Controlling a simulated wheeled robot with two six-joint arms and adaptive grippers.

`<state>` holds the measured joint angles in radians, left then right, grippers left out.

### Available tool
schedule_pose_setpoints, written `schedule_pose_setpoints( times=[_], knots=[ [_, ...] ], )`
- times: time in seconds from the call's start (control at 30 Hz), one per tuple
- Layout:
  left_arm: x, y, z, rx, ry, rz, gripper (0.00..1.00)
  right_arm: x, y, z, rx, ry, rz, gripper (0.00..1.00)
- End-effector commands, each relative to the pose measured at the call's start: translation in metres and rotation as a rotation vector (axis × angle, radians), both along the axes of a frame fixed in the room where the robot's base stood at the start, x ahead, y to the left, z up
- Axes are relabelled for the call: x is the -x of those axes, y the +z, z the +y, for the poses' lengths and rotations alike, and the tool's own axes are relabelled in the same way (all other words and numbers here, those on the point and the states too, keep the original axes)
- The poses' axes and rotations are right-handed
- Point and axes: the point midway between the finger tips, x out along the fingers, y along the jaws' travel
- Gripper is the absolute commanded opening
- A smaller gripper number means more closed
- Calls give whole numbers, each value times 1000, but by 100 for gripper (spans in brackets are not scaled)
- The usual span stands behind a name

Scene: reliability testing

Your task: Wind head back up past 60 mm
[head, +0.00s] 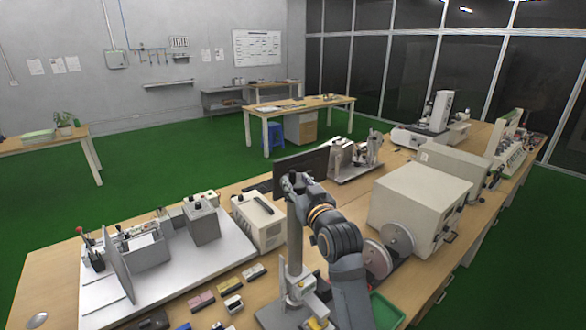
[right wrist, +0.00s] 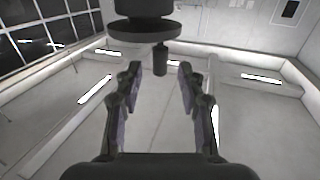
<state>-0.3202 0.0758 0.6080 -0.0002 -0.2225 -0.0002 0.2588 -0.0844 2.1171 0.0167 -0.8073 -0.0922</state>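A test stand with a grey upright column (head: 295,252) stands on a light base at the front of the bench in the head view. Dark parts sit at the column's top, where my right gripper (head: 293,184) overlaps them. In the right wrist view, my right gripper (right wrist: 159,82) is open, its two fingers apart. A dark round part with a wide disc (right wrist: 145,30) and a short stem (right wrist: 160,60) shows just beyond the fingertips. The stem lines up with the gap, with no visible contact. No scale reading is legible. My left gripper is not in view.
A beige cabinet instrument (head: 420,205) and grey discs (head: 387,250) stand to the right of the stand. A white plate with fixtures (head: 180,262) lies to the left. Small blocks (head: 228,286) lie between. A green tray (head: 386,311) is at the front right.

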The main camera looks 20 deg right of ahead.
Motion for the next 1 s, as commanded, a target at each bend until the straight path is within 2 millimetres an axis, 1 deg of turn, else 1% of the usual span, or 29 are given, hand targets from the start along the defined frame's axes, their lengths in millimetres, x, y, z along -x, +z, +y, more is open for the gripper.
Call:
schedule_pose_setpoints(
  times=[0.03, 0.1, 0.2, 0.23, 0.37, 0.5, 0.57, 0.67, 0.8, 0.87, 1.0],
  knots=[
    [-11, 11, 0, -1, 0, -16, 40, -10, 5, 0, 1, 0, 2, 39],
    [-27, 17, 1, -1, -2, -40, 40, -22, 5, 1, 1, 0, 1, 39],
    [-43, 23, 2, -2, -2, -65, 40, -34, 3, 1, 1, 0, 1, 39],
    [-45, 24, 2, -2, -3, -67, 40, -36, 3, 1, 1, -1, -1, 39],
    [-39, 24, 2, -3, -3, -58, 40, -42, 1, 1, 1, -1, 0, 39],
    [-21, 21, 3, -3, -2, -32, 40, -42, 0, 1, 1, -1, 0, 39],
    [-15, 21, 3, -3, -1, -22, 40, -42, 0, 1, 1, -1, 0, 39],
    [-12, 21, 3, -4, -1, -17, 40, -42, 0, 1, 1, -1, 0, 27],
    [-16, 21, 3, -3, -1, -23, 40, -42, 0, 1, 1, -1, 0, 8],
    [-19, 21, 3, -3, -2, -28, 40, -42, 0, 1, 1, -1, 0, 0],
    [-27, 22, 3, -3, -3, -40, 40, -41, 0, 1, 1, -1, 0, 0]
  ],
)
